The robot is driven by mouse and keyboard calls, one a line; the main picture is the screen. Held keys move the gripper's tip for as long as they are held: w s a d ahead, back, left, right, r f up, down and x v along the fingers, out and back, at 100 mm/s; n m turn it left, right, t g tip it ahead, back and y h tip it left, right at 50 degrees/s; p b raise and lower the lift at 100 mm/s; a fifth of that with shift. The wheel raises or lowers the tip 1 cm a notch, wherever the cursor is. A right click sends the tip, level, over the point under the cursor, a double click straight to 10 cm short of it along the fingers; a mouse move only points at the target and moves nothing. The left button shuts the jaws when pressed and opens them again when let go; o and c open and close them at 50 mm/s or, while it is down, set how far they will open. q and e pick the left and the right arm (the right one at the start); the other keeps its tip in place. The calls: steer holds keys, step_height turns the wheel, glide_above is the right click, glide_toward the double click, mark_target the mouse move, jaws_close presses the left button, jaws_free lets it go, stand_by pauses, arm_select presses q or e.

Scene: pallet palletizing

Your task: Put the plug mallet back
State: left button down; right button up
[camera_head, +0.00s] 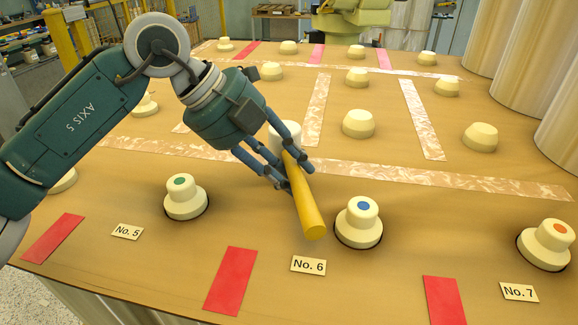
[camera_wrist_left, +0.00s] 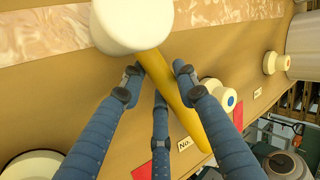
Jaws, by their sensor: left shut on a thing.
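The plug mallet has a yellow handle (camera_head: 306,207) and a white head (camera_head: 285,133). My left gripper (camera_head: 288,178) is shut on the handle near the head. The mallet is over the table between the green-topped and blue-topped plugs, its handle end pointing toward the front edge. In the left wrist view, the blue fingers (camera_wrist_left: 158,88) surround the handle (camera_wrist_left: 186,105), and the white head (camera_wrist_left: 132,20) is at the top. Whether the mallet touches the table is unclear. My right gripper is not in view.
On the wooden table stand a green-topped plug (camera_head: 185,198) near No. 5, a blue-topped plug (camera_head: 359,222) near No. 6 and an orange-topped plug (camera_head: 547,244) near No. 7. Several cream plugs stand farther back. Large pale cylinders (camera_head: 510,40) rise at the right.

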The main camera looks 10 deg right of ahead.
arm_select(q)
steer(key=shift+r, duration=0.1)
steer(key=shift+d, duration=0.1)
steer(key=c, duration=1.3)
jaws_free()
steer(key=b+v, duration=0.2)
steer(key=v, duration=1)
steer(key=shift+s, duration=0.1)
